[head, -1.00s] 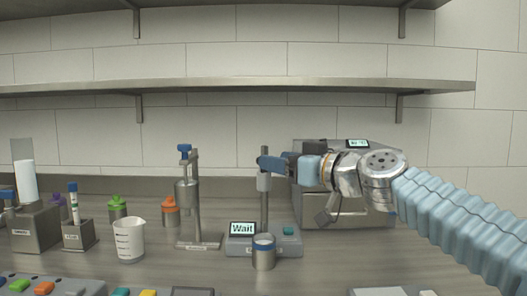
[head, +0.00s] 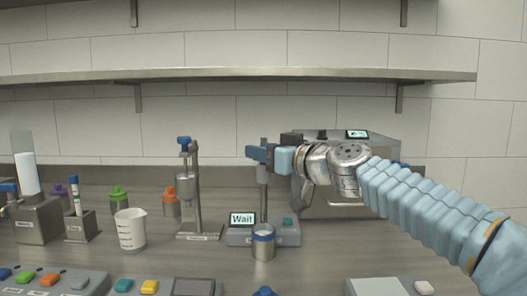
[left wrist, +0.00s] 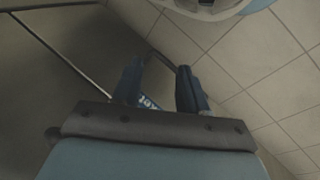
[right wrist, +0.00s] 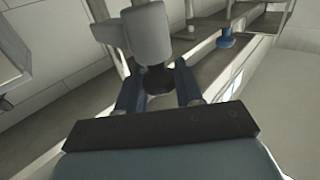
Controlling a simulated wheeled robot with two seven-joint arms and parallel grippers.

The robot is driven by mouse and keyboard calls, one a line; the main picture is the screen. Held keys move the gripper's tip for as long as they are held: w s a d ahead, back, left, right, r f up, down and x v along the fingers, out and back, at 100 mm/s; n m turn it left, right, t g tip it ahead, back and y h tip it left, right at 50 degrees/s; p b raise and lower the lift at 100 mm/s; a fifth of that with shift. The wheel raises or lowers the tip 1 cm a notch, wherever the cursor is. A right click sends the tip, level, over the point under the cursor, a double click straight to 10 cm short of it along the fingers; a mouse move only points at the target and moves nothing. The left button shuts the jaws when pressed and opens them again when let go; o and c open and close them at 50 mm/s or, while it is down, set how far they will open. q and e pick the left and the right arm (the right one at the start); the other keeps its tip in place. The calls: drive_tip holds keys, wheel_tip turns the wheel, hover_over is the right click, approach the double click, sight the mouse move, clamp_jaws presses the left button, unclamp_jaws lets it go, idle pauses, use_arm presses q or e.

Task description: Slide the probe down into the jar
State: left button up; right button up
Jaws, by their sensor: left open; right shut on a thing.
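The jar (head: 263,246) is a metal cup with a blue rim, upright in front of a grey stand whose screen (head: 242,218) reads "Wait". The probe's grey body (head: 263,174) is on the stand's upright, above and behind the jar. Its lower end is hard to tell from the post. My right gripper (head: 262,153) reaches in from the right at the top of the stand. In the right wrist view its fingers (right wrist: 158,88) are shut around a dark knob (right wrist: 157,78) below a pale grey block. My left gripper (left wrist: 160,88) is open and empty, and shows only in the left wrist view.
A white beaker (head: 130,231), a metal stand with a blue knob (head: 190,190) and small coloured bottles stand to the left. A large metal box (head: 360,155) is behind my right arm. Button panels (head: 60,280) line the front edge. A shelf (head: 240,75) runs above.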

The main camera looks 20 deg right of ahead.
sight(264, 182)
wheel_tip(264, 182, down, 7)
drive_tip(key=b, duration=0.8)
drive_tip(key=shift+b, duration=0.4)
clamp_jaws()
use_arm(q)
wheel_tip(264, 182, down, 9)
drive_tip(key=a, duration=0.1)
drive_tip(key=shift+w+a+r, duration=0.15)
drive_tip(key=shift+w+a, duration=0.15)
use_arm(e)
drive_tip(key=shift+r, duration=0.1)
drive_tip(key=o, duration=1)
unclamp_jaws()
use_arm(q)
drive_tip(key=f+b, duration=0.3)
drive_tip(key=shift+w+a+f, duration=0.15)
drive_tip(key=shift+a+f, duration=0.05)
drive_tip(key=shift+a, duration=0.2)
use_arm(e)
drive_tip(key=v, duration=1.4)
